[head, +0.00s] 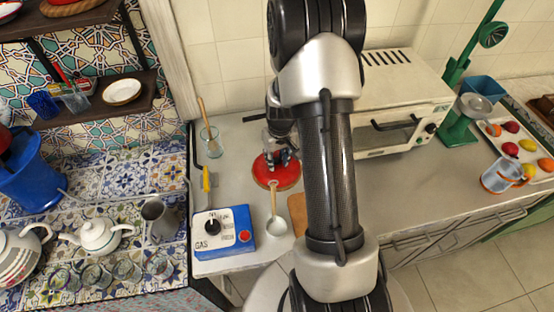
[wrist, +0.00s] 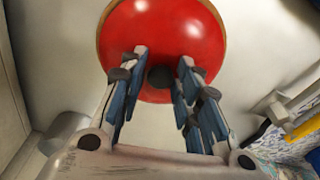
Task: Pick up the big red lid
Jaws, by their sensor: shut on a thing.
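The big red lid (head: 277,177) lies on the grey counter in the head view, below the end of my arm. It fills the top middle of the wrist view (wrist: 163,30), round and glossy red with a tan rim and a dark knob at its centre. My gripper (head: 282,156) is over the lid. In the wrist view its two blue-padded fingers (wrist: 160,77) stand either side of the dark knob and are shut on it. The exact contact at the knob is partly hidden by the fingertips.
A white ladle (head: 278,228) and a blue gas control box (head: 224,232) are in front of the lid. A glass with a wooden spoon (head: 211,142) stands behind left. A toaster oven (head: 405,100) is to the right. Tiled counter with teapot (head: 97,236) lies left.

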